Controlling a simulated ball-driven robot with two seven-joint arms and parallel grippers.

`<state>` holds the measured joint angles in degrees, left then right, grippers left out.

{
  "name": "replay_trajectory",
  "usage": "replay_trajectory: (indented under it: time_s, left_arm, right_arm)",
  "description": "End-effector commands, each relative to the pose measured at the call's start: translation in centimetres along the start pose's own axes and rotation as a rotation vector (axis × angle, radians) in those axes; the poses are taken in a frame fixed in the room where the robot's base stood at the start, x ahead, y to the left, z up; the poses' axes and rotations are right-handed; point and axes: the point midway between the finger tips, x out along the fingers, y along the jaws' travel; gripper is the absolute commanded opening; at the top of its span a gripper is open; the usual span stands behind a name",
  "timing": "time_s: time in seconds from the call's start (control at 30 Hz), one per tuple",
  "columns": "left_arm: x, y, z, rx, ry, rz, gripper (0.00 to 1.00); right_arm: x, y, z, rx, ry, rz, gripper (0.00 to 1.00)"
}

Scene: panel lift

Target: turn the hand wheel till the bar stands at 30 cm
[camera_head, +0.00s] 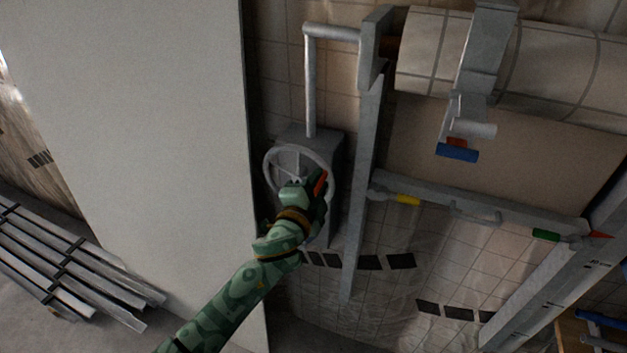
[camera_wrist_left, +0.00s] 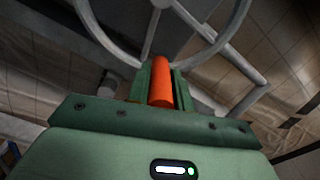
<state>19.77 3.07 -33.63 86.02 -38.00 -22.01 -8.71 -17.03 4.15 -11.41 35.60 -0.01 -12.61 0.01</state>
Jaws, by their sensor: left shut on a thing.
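The grey hand wheel (camera_head: 270,165) is mounted on a grey gearbox (camera_head: 325,150) left of the lift frame. Its orange handle (camera_wrist_left: 160,82) stands between my left gripper's fingers (camera_wrist_left: 159,88). In the head view my left gripper (camera_head: 313,188) is at the wheel's lower right, shut on that handle; it hides part of the rim. The grey bar (camera_head: 530,222) runs across the frame, sloping down to the right in the picture. A red pointer (camera_head: 600,235) is at its right end by the marked post (camera_head: 568,278). The scale is too small to read. My right gripper is not in view.
A large pale panel (camera_head: 150,120) stands left of the wheel. A tiled roll (camera_head: 560,65) hangs above the bar, with a grey arm (camera_head: 480,60) and a blue grip (camera_head: 457,153) before it. Metal profiles (camera_head: 70,265) lie at the lower left.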

Motion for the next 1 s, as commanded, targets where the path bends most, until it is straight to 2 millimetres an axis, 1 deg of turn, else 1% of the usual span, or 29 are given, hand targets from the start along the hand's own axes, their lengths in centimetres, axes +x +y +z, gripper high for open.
replay_trajectory:
  time_s: [0.03,0.2,0.5,0.7,1.0]
  left_arm:
    - [0.0,0.7,-0.1,0.039,0.002,0.002,0.0]
    - [0.0,2.0,-0.1,0.2,0.002,0.002,0.0]
    - [0.0,3.8,0.2,0.45,0.001,0.002,0.0]
    - [0.0,4.6,0.5,0.565,0.0,0.002,0.0]
    - [0.0,5.1,0.8,0.647,-0.002,0.002,0.0]
  right_arm:
    - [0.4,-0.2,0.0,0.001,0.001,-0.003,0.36]
    - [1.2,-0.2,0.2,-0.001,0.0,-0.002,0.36]
    - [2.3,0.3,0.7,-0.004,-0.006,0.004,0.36]
    - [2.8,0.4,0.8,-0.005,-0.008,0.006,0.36]
    - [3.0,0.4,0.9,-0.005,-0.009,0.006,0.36]
